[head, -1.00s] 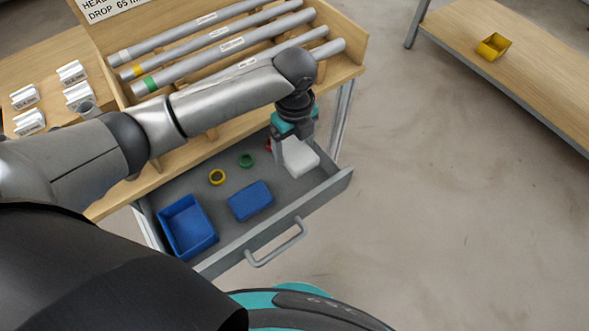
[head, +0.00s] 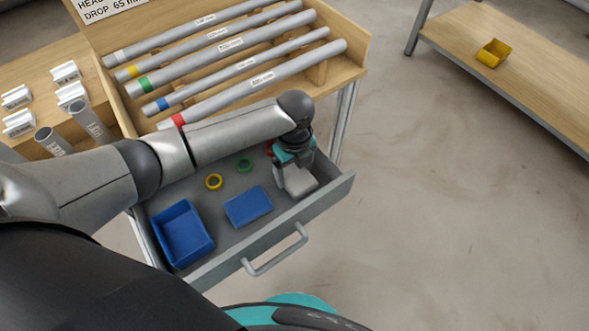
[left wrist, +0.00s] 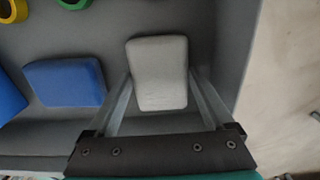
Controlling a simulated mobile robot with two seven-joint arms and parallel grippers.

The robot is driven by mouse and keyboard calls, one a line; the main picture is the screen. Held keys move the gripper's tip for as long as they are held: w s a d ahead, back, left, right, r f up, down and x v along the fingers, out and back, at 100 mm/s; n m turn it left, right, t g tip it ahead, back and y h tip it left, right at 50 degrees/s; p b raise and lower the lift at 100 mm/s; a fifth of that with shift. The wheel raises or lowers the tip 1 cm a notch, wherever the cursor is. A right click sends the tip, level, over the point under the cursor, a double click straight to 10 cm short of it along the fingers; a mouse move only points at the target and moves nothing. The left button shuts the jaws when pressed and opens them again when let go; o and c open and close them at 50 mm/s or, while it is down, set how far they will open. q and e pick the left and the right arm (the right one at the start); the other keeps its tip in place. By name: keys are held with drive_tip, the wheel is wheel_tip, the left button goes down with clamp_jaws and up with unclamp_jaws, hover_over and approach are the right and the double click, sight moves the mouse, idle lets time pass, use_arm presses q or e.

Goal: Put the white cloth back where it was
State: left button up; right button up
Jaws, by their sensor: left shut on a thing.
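The white cloth (head: 301,185) is a folded pad at the right end of the open grey drawer (head: 338,188), near its front. My left gripper (head: 293,180) points down and is shut on it. In the left wrist view the white cloth (left wrist: 158,75) lies between the two fingers, one along each side. I cannot tell whether its underside touches the drawer floor. My right gripper is out of view.
The drawer also holds a blue cloth (head: 248,207), a blue bin (head: 184,234), a yellow ring (head: 214,181), a green ring (head: 245,165) and a partly hidden red ring (head: 268,149). Grey tubes lie on the rack above. Drawer floor between the bin and rings is bare.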

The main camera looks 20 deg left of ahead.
sight(295, 174)
use_arm(q)
drive_tip(key=o, duration=0.8)
drive_tip(key=shift+f, duration=0.15)
drive_tip(key=shift+c, duration=0.2)
drive_tip(key=shift+o, duration=0.8)
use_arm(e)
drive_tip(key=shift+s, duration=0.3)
use_arm(q)
wheel_tip(295, 174, up, 5)
drive_tip(key=shift+r+p, duration=0.2)
drive_tip(key=shift+p, duration=0.85)
wheel_tip(295, 174, up, 7)
drive_tip(key=p, duration=0.2)
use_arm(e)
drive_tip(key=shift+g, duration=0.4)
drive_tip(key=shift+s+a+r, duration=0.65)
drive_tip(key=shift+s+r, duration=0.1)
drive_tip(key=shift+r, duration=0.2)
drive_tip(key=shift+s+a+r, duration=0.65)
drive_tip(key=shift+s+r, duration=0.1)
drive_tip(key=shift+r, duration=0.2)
